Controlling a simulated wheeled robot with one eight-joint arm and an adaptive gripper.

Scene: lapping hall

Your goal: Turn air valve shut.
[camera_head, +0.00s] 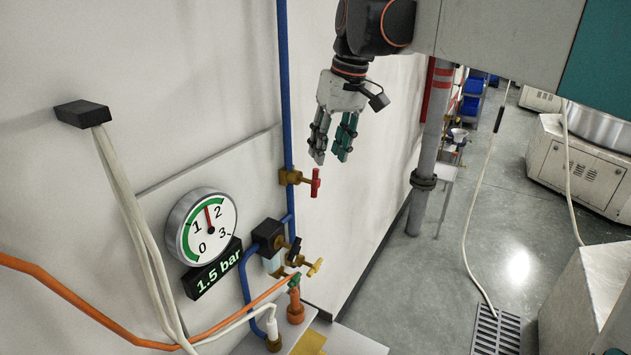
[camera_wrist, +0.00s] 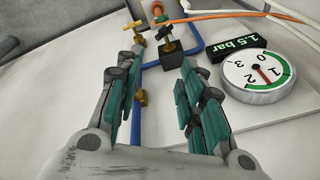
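A valve with a brass body and a red handle (camera_head: 315,183) sits on a vertical blue pipe (camera_head: 286,110) on the white wall. My gripper (camera_head: 331,156) is open and empty, fingers pointing down. In the head view its tips appear just above the red handle, apart from it; the exact distance in depth is unclear. My gripper (camera_wrist: 161,60) also shows in the wrist view with its fingers spread.
A round gauge (camera_head: 203,228) points near 1.5 above a "1.5 bar" display (camera_head: 214,269). A black regulator (camera_head: 268,234), a yellow-handled valve (camera_head: 315,267) and hoses lie below the red handle.

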